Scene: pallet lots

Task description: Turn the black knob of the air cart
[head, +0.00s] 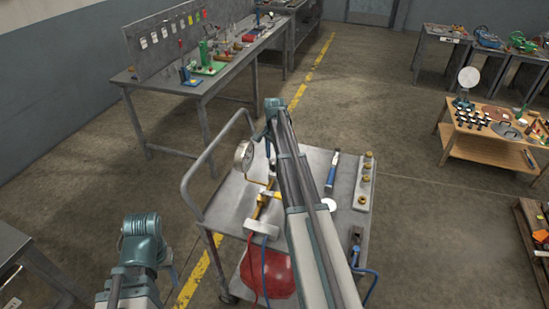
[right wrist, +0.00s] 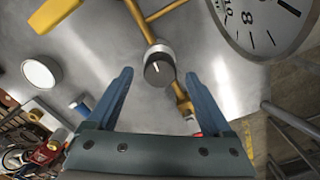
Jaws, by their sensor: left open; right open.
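The air cart (head: 222,211) is a grey wheeled table in the head view. There my right arm reaches over it and I cannot make out the knob. A round gauge (head: 243,156) stands beside it, also in the right wrist view (right wrist: 266,20). My left arm shows lower left; its fingers are hidden.
A yellow valve handle (head: 267,195), a blue-handled tool (head: 332,170) and a plate with brass fittings (head: 364,184) are on the cart. A red container (head: 268,273) is below. A workbench (head: 222,78) stands behind; open floor lies to the right.

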